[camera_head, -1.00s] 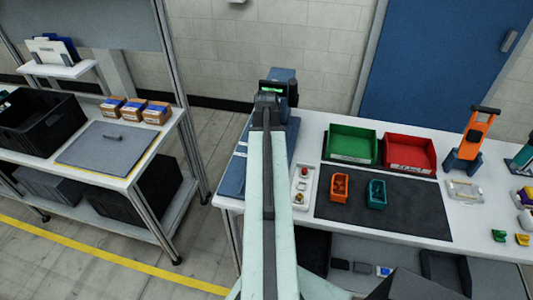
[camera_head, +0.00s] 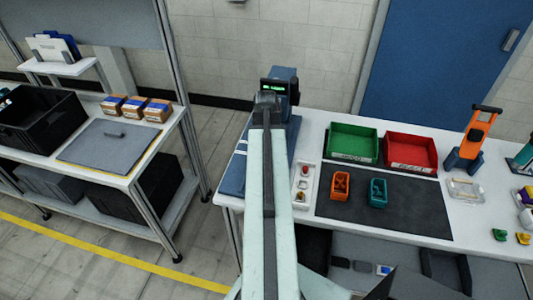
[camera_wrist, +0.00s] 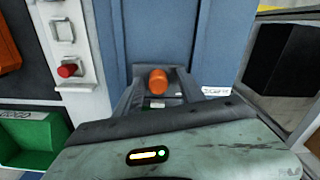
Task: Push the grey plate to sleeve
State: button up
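A blue fixture (camera_head: 231,178) stands at the bench's left end, partly covered by my arm; its blue surface (camera_wrist: 158,30) also shows in the wrist view. There, an orange cylinder (camera_wrist: 158,80) sits on it in front of small grey parts (camera_wrist: 178,78), which may belong to the grey plate. I cannot make out the plate's full outline or the sleeve. My gripper (camera_wrist: 158,104) is low over the fixture, close to the orange cylinder. Its fingers are not clear against the dark parts there, and I cannot tell whether they touch anything. In the head view my arm hides the fingers.
A white strip with a red button (camera_wrist: 69,70) lies close beside the fixture. A green bin (camera_head: 352,142), a red bin (camera_head: 410,152) and a dark mat (camera_head: 410,212) with orange and teal parts are to the right. A left-hand table holds a grey handled lid (camera_head: 105,150).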

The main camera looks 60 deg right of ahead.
jog(key=shift+s+r, duration=0.1)
jog(key=shift+r, duration=0.05)
notch_tip(320, 180, up, 8)
jog(key=p, duration=0.8)
jog(key=shift+f, duration=0.25)
